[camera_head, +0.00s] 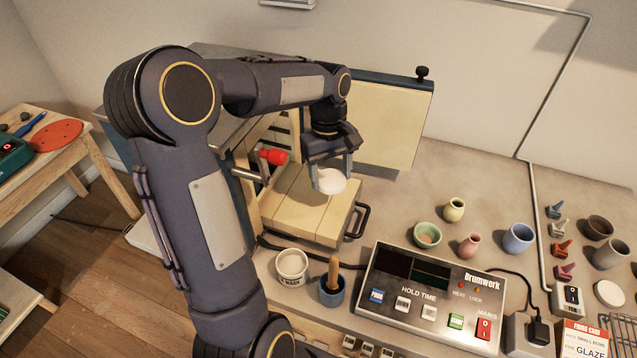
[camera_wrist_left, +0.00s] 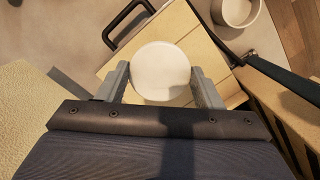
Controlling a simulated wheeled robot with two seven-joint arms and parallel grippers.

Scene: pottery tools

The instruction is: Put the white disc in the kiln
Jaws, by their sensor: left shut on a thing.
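The white disc (camera_head: 331,182) is pinched at its edges between the two fingers of my left gripper (camera_head: 330,176). In the left wrist view the disc (camera_wrist_left: 161,71) sits between the fingertips (camera_wrist_left: 160,85). The gripper holds it above a cream brick slab (camera_head: 300,215) with a dark handle, in front of the kiln. The kiln's cream-lined door (camera_head: 392,128) stands open behind the gripper. The kiln body (camera_head: 225,50) and its opening are mostly hidden behind my left arm. My right gripper is not in view.
A red-tipped lever (camera_head: 273,157) sticks out left of the gripper. A white cup (camera_head: 292,265), a blue pot (camera_head: 332,290) and a control box (camera_head: 430,295) stand in front. Small pots and another white disc (camera_head: 609,293) are at right.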

